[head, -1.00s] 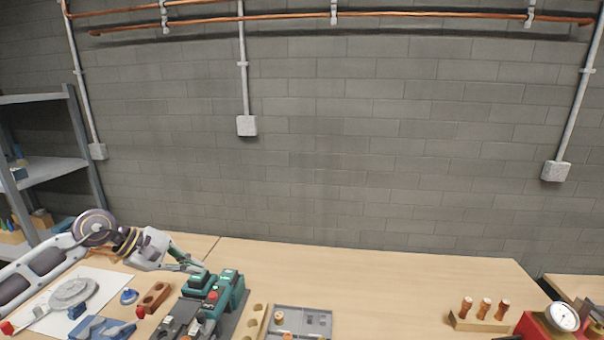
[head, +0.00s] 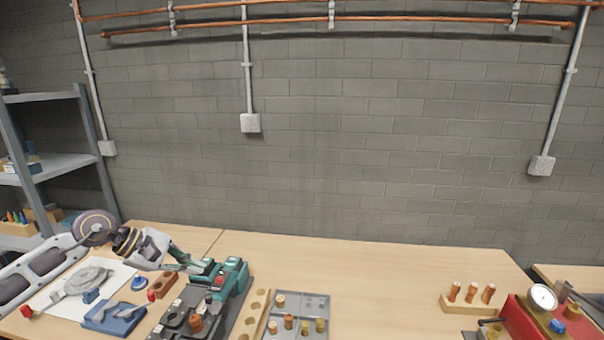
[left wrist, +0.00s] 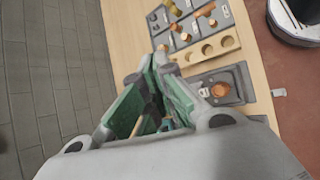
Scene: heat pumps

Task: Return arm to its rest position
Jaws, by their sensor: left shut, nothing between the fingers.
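My left arm comes in from the left in the head view, over the left part of the workbench. My left gripper (head: 204,268) is shut and empty, close to the teal and black machine (head: 232,278). In the left wrist view the green-padded fingers (left wrist: 160,75) fill the middle and their tips come together. They partly hide the machine below; whether they touch it I cannot tell. My right gripper does not show.
A wooden block with holes (head: 252,315) and a grey tray of copper and brass fittings (head: 313,303) lie right of the machine. A wooden stand with copper pieces (head: 468,300) and a red device with a gauge (head: 541,297) stand at right. The bench's middle is clear.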

